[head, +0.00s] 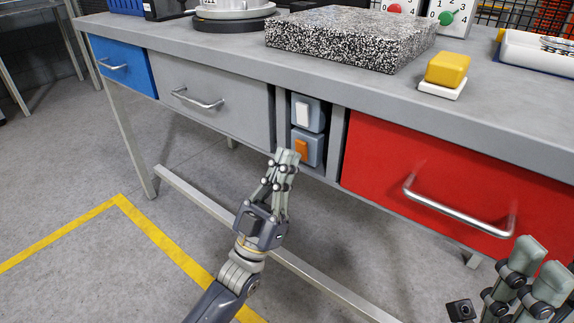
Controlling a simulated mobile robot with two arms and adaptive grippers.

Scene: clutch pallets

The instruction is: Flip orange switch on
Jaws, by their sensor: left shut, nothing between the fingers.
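The orange switch (301,149) sits on the lower of two grey-blue switch boxes, in a narrow bay under the bench top between the grey and red drawers. The upper box carries a white switch (303,113). My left gripper (287,156) is shut and empty, with its fingertips just left of and slightly below the orange switch in the picture. I cannot tell whether they touch the box. Whether the switch is on or off is not clear. My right gripper (538,262) is at the lower right corner, in front of the red drawer, its fingers apart, partly cut off.
The grey workbench (330,75) has a blue drawer (122,66), a grey drawer (215,99) and a red drawer (455,181) with protruding handles. A speckled block (350,37) and a yellow button (447,69) are on top. A lower rail (322,287) runs beneath.

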